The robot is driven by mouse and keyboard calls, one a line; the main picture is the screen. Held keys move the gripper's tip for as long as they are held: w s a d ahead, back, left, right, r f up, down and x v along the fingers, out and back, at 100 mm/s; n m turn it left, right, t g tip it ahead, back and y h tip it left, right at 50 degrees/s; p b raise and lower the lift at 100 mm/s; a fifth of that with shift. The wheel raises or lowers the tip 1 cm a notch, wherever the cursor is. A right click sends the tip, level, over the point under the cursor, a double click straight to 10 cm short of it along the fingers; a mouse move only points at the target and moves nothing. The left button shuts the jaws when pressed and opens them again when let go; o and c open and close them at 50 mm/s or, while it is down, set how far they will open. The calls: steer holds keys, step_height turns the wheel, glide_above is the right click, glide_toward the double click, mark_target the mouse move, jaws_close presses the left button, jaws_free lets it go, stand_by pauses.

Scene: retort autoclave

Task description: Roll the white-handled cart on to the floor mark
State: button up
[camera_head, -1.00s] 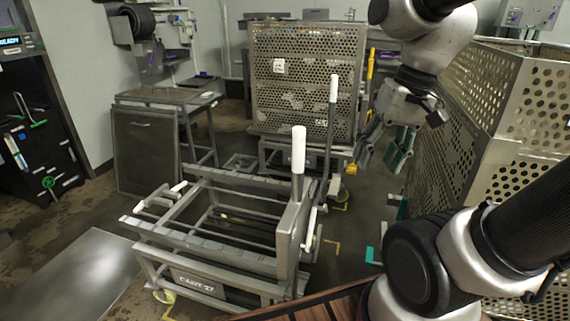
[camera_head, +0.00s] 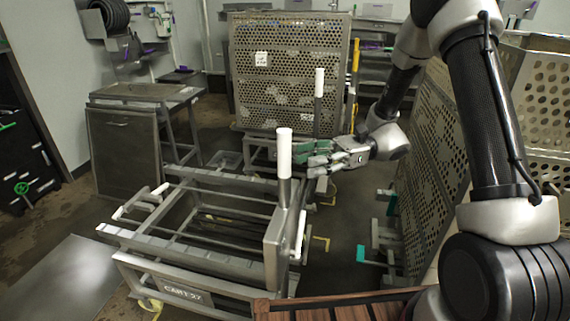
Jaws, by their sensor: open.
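The white-handled cart (camera_head: 190,268) is a low grey metal frame with a "CART 27" plate, standing left of centre. A post with a thick white grip (camera_head: 284,152) rises at its near right corner. A second white-tipped post (camera_head: 319,84) rises farther back, its lower part hidden behind my gripper. My gripper (camera_head: 308,160) is open and empty, pointing left, just right of the near white grip; I cannot tell whether they touch. Yellow floor mark pieces show right of the cart (camera_head: 321,243) and under its near left corner (camera_head: 150,306).
A tall perforated basket (camera_head: 290,75) stands behind. More perforated baskets (camera_head: 432,165) crowd the right side, with teal-ended parts on the floor nearby. A grey side table (camera_head: 145,95) is at the back left. Floor at the front left holds a flat metal plate (camera_head: 65,280).

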mark_target(284, 164)
steer(key=x, duration=0.7)
jaws_close()
